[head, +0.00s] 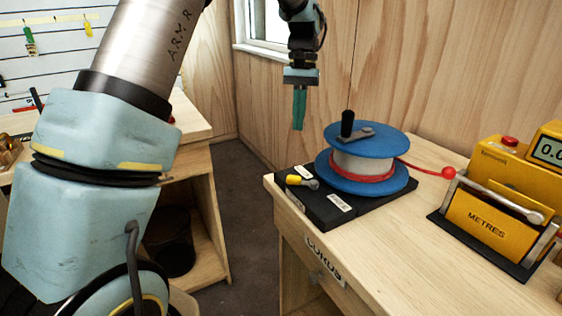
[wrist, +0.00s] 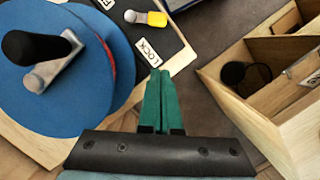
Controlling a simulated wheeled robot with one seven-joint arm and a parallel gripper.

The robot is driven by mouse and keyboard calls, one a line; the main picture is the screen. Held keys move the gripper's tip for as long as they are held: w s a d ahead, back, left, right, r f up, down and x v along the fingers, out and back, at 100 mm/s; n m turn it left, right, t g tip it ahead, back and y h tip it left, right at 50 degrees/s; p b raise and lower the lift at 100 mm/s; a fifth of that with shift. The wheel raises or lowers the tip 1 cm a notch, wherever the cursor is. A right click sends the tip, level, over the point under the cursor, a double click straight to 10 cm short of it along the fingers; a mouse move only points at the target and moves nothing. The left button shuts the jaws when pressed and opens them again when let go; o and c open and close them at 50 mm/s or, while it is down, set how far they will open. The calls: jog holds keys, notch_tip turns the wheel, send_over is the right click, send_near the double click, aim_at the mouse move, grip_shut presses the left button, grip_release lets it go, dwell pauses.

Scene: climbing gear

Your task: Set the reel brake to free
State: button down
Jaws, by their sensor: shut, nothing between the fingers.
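The cord reel (head: 362,165) has blue flanges, red cord and a black crank knob, and sits on a black base plate (head: 318,206). The brake lever (head: 293,180), yellow-tipped with a metal pivot, lies on the plate beside the reel, its tip pointing left. In the wrist view the lever (wrist: 156,19) points right, above the LOCK label (wrist: 148,52); a second label (wrist: 106,3), starting with F, is cut off at the top edge. My gripper (head: 298,128) hangs fingers down above and behind the plate, shut and empty, apart from the lever. Its green fingertips (wrist: 160,73) show near LOCK.
A yellow METRES counter (head: 490,215) stands right of the reel, with a red ball (head: 448,173) on the cord between them. The wooden wall (head: 400,70) is behind. A second bench (head: 195,118) stands left across a floor gap, with a dark bin (head: 172,240) below.

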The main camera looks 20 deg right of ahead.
aim_at(302, 182)
jog(key=shift+w+d+r, duration=0.1)
jog(key=shift+w+d, duration=0.1)
jog(key=shift+d, duration=0.4)
jog(key=p+x, duration=0.1)
jog(key=x, duration=0.8)
jog(key=shift+s+a+f+p, duration=0.15)
jog(key=shift+f+p, duration=0.05)
jog(key=shift+p, duration=0.2)
jog(key=s+a, duration=0.1)
jog(key=s+p, duration=0.1)
jog(key=shift+s+a+f, duration=0.15)
jog(key=shift+s+a, duration=0.15)
jog(key=shift+a, duration=0.05)
jog(key=shift+s+a+f, duration=0.15)
jog(key=shift+s+a, duration=0.1)
jog(key=shift+s, duration=0.15)
jog(key=shift+s, duration=0.1)
